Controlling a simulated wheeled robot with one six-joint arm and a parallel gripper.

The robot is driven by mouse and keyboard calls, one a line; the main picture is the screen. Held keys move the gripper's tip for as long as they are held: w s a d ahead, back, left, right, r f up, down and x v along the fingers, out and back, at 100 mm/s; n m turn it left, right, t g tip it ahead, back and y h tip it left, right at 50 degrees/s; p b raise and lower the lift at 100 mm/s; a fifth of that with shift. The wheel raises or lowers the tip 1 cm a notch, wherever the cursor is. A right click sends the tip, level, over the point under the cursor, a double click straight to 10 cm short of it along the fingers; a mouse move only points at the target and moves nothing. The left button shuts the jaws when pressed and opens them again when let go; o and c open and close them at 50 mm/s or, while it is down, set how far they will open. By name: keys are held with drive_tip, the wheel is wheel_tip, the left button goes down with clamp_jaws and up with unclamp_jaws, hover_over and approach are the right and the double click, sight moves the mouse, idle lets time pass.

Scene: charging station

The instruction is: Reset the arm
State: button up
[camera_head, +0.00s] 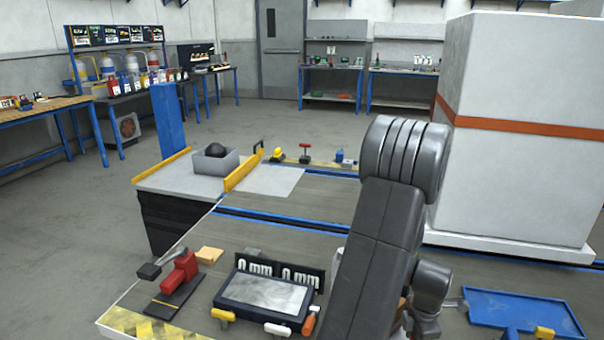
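My grey arm (385,240) rises from the bottom edge, right of the middle, with a thick ribbed joint at its top. A smaller grey part of my arm shows low on its right side. My gripper is not visible, so I cannot see its fingers or whether it holds anything. The arm hides part of the bench behind it.
The bench (325,220) holds a red clamp (180,273), a framed grey plate (265,293), a "0 mm" sign (280,272) and a blue tray (520,312). A grey bin (215,163) with a dark ball stands behind. A large white block (525,130) stands close on the right.

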drive_tip(key=shift+f, duration=0.1)
idle(0.3)
wheel_tip(320, 180, up, 14)
drive_tip(key=p, duration=0.3)
wheel_tip(320, 180, down, 14)
drive_tip(key=b, duration=0.3)
drive_tip(key=shift+s+a+f, duration=0.1)
drive_tip(key=shift+f, duration=0.05)
drive_tip(key=shift+s+a+m, duration=0.25)
drive_tip(key=shift+a+m, duration=0.15)
drive_tip(key=shift+m, duration=0.25)
drive_tip(key=shift+s+a+m, duration=0.25)
drive_tip(key=shift+a+m, duration=0.15)
drive_tip(key=shift+m, duration=0.25)
drive_tip(key=shift+a+r, duration=0.1)
drive_tip(key=shift+r, duration=0.1)
